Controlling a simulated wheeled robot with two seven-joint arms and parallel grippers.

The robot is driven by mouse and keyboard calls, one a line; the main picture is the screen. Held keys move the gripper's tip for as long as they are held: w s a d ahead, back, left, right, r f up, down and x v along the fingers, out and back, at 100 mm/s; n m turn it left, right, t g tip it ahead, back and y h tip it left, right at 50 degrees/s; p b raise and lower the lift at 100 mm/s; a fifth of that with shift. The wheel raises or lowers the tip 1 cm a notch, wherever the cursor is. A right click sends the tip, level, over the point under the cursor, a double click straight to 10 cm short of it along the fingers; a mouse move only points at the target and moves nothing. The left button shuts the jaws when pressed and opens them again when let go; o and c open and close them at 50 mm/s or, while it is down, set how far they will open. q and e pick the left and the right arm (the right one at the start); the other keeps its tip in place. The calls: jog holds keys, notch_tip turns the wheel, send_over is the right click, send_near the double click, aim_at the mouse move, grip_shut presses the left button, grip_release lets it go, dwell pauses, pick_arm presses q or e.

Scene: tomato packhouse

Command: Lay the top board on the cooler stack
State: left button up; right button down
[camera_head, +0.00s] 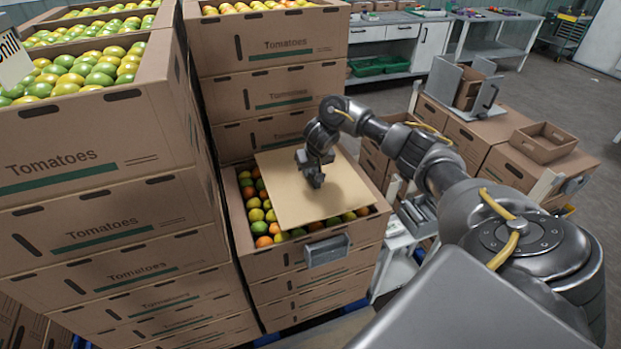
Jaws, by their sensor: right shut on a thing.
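The top board (290,208) is a flat tan sheet. It lies over the open top crate of a shorter stack (316,272), slightly turned to the crate's edges, and tomatoes (266,228) show around its left and front sides. Whether it rests on the crate or hangs just above it, I cannot tell. My right gripper (316,180) points down at the board's right half and is shut on it; the fingertips are small and dark here. My left gripper is not in view.
A taller stack of tomato boxes (100,160) stands close on the left. Another tall stack (270,85) stands right behind the board. A grey metal bracket (327,250) sits on the crate's front wall. Boxes and a small open tray (543,142) are at the right, with benches behind.

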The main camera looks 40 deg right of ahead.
aim_at(310, 178)
jog(key=shift+w+a+f, duration=0.1)
jog(key=shift+f, duration=0.15)
notch_tip(310, 178, down, 2)
jog(key=shift+f, duration=0.1)
jog(key=shift+w+f, duration=0.1)
jog(key=shift+f, duration=0.35)
jog(key=c, duration=1.3)
grip_release()
jog(key=shift+f, duration=0.1)
